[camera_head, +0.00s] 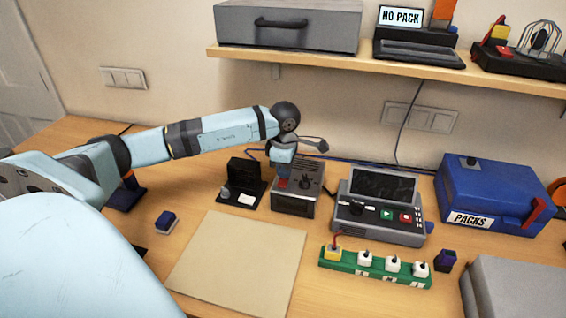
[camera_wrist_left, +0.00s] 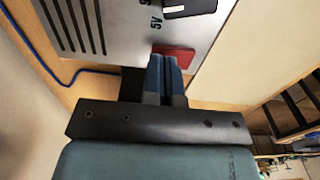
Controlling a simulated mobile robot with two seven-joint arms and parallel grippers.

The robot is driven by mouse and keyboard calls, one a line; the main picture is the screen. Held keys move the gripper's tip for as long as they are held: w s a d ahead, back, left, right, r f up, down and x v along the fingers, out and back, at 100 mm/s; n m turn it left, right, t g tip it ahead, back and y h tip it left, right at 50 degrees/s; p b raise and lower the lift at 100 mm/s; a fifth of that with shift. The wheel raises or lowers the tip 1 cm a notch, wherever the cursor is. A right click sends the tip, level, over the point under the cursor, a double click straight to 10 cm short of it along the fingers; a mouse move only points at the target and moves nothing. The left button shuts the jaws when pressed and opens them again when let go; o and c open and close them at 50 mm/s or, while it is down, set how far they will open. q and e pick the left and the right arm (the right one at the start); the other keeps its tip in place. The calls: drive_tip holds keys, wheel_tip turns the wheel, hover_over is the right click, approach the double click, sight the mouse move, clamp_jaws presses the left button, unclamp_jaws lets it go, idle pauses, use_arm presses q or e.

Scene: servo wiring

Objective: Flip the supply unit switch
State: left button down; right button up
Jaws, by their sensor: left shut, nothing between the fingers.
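The supply unit (camera_head: 290,206) is a grey metal box near the middle of the table, with a black knob (camera_head: 305,182) on top. In the left wrist view its grey panel (camera_wrist_left: 115,25) shows vent slots, a "5V" mark and a red switch (camera_wrist_left: 187,55). My left gripper (camera_head: 282,183) points down over the left part of the unit's top. In the left wrist view its blue fingers (camera_wrist_left: 164,62) are together and empty, with their tips at the red switch, covering part of it. I cannot tell whether they press on it. My right gripper is not in view.
A grey console (camera_head: 378,220) with a screen and buttons stands right of the unit. A small black stand (camera_head: 240,180) is close on its left. A green power strip (camera_head: 375,268) and a beige mat (camera_head: 240,255) lie in front. A blue box (camera_head: 490,195) stands farther right.

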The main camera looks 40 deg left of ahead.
use_arm(q)
drive_tip(key=shift+f, duration=0.35)
drive_tip(key=shift+r+p, duration=1.55)
drive_tip(key=shift+r, duration=2)
drive_tip(key=shift+f, duration=0.1)
